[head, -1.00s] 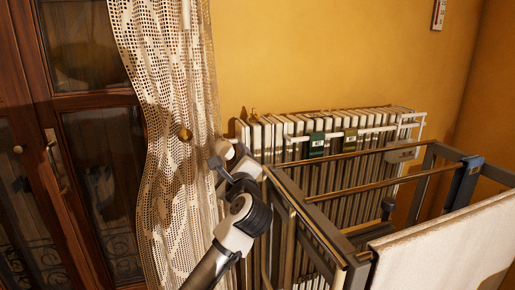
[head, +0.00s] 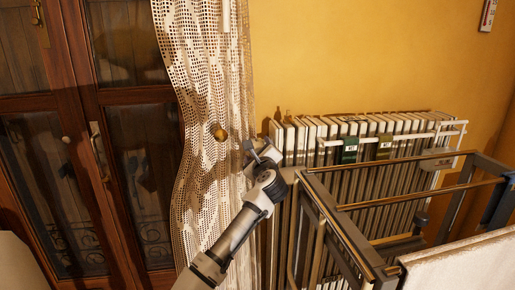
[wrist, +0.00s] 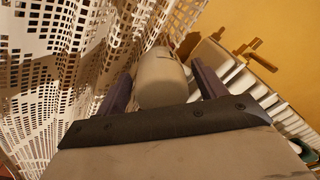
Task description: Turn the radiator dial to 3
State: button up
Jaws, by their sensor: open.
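The radiator dial (wrist: 160,78) is a pale, rounded cylinder in the middle of the wrist view. My gripper (wrist: 164,76) is open, with one dark finger on each side of the dial. I cannot tell whether either finger touches it. No number on the dial can be read. In the head view my gripper (head: 258,154) is at the left end of the white ribbed radiator (head: 400,128), beside the curtain. The dial is not clear there, as my arm's end covers that spot.
A lace curtain (head: 205,90) hangs close on the left, with a brass knob (head: 220,133) in front of it.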

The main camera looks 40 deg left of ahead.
jog(key=shift+w+a, duration=0.35)
jog(key=c, duration=1)
jog(key=shift+o, duration=0.2)
